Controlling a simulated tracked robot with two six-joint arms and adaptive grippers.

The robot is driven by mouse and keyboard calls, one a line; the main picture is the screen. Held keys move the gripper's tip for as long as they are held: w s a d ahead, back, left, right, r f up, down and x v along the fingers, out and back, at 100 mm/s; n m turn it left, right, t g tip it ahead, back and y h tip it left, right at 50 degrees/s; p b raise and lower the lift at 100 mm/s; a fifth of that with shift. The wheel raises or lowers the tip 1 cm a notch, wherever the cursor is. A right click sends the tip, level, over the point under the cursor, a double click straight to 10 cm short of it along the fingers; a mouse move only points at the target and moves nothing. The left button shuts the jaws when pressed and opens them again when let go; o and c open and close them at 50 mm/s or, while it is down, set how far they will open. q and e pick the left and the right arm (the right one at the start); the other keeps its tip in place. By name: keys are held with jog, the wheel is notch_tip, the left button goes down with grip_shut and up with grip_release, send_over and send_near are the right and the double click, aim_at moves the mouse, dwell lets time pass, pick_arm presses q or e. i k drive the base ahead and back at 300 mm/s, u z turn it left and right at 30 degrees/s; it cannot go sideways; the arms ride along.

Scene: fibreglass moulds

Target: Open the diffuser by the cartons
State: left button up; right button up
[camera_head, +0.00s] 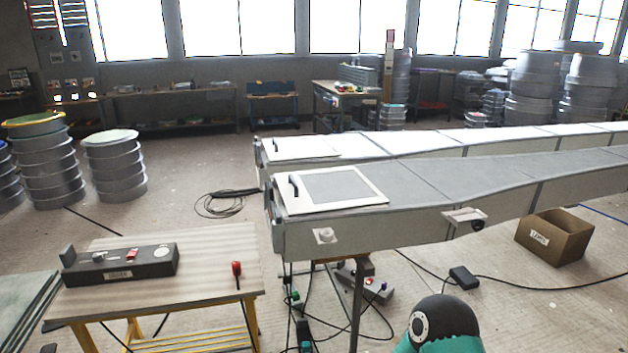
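I cannot pick out with certainty anything that is a diffuser. An open brown carton (553,238) with a white label stands on the floor at the right, beside the nearer long grey mould (440,180). That mould has a white-framed panel (335,189) with a dark handle (293,186) at its near end; the panel lies flat. A small white fitting (325,235) and a dark knob on a pale plate (466,218) are on its side. Neither gripper shows; only a dark and teal part, apparently an arm link of mine, rises at the bottom right.
A second long mould (400,143) lies behind the first. A wooden table (205,260) at front left carries a dark control box (120,265) and a red switch (237,268). Stacked drums (45,165) stand at far left. Cables (400,275) cross the floor under the mould.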

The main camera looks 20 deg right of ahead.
aim_at(319, 190)
jog(key=z, duration=0.25)
jog(key=i, duration=1)
jog(key=z, duration=0.05)
